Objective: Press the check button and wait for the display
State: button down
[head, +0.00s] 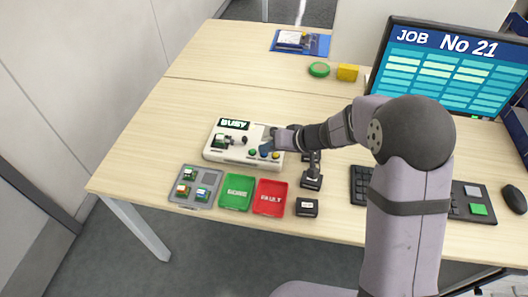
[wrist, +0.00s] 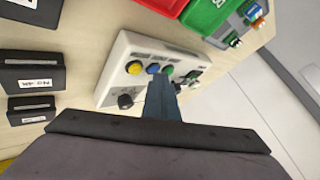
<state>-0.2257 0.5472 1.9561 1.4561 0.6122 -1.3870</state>
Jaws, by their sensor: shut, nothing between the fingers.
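The white test device (head: 215,154) stands on the table, and its display (head: 234,124) reads BUSY. Its front has a green button (head: 252,152), a blue button (head: 264,155) and a yellow button (head: 276,155); I cannot read any labels. A small green part (head: 220,140) sits on the device beside a black clamp or knob (head: 243,139). My gripper (head: 267,146) is shut and empty, its tips low over the button row. In the wrist view its fingers (wrist: 161,88) point at the device beside the blue button (wrist: 153,69) and green button (wrist: 167,70); contact cannot be told.
In front lie a grey tray (head: 195,171) with several small parts, a green tray (head: 237,192) and a red FAULT tray (head: 270,197). Black blocks (head: 307,207) stand right of these. A monitor (head: 450,65) reads JOB No 21. The table's left side is clear.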

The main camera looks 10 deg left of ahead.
jog(key=shift+r, duration=0.8)
jog(key=shift+r+p, duration=1.55)
jog(key=shift+r, duration=1)
dwell(1.3)
